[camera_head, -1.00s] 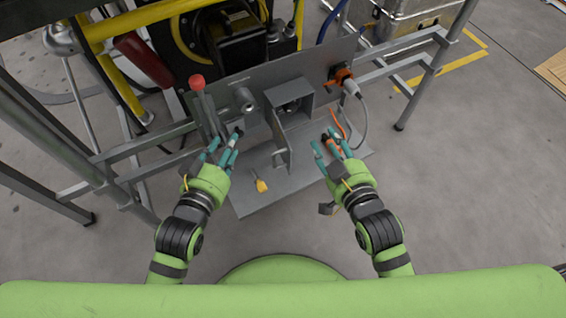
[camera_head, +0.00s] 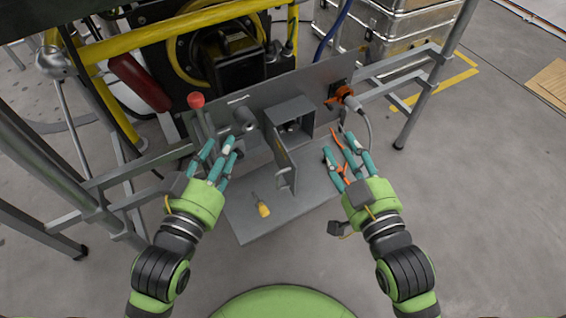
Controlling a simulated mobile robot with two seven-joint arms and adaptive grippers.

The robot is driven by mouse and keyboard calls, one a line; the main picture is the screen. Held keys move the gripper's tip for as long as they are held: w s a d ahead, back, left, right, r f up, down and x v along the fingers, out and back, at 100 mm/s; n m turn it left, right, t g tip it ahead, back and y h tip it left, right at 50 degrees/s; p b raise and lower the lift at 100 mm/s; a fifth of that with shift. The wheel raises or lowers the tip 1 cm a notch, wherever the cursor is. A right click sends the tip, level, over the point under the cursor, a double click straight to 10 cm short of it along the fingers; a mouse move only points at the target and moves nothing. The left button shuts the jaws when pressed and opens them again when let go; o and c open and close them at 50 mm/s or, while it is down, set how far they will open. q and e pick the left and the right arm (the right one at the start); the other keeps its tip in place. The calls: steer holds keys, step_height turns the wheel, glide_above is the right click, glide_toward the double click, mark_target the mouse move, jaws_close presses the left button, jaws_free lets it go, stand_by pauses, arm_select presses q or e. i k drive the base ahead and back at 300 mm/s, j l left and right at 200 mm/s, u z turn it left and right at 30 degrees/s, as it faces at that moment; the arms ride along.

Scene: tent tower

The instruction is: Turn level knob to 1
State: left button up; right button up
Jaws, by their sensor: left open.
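A grey round knob (camera_head: 245,117) sticks out of the upright grey panel (camera_head: 308,82), left of an open grey box (camera_head: 291,117). I cannot read a level mark on it, so its setting is unclear. A lever with a red ball (camera_head: 196,100) stands to its left. My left gripper (camera_head: 218,152) is open and empty, below and slightly left of the knob and apart from it. My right gripper (camera_head: 340,150) has its fingers spread, to the right of the box, in front of orange cords. I see nothing clearly held in it.
The box's door (camera_head: 284,163) hangs open between my grippers. A yellow-tipped item (camera_head: 263,209) lies on the grey shelf (camera_head: 265,226). An orange plug (camera_head: 341,93) with a grey cable sits at the panel's right. Metal rails flank the panel; open floor lies right.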

mark_target(291, 126)
steer(key=i+l+u, duration=0.1)
steer(key=l+u, duration=0.15)
steer(key=l, duration=0.55)
steer(key=l+u, duration=0.2)
steer(key=l, duration=0.65)
steer(key=i+j, duration=0.15)
steer(key=i, duration=0.3)
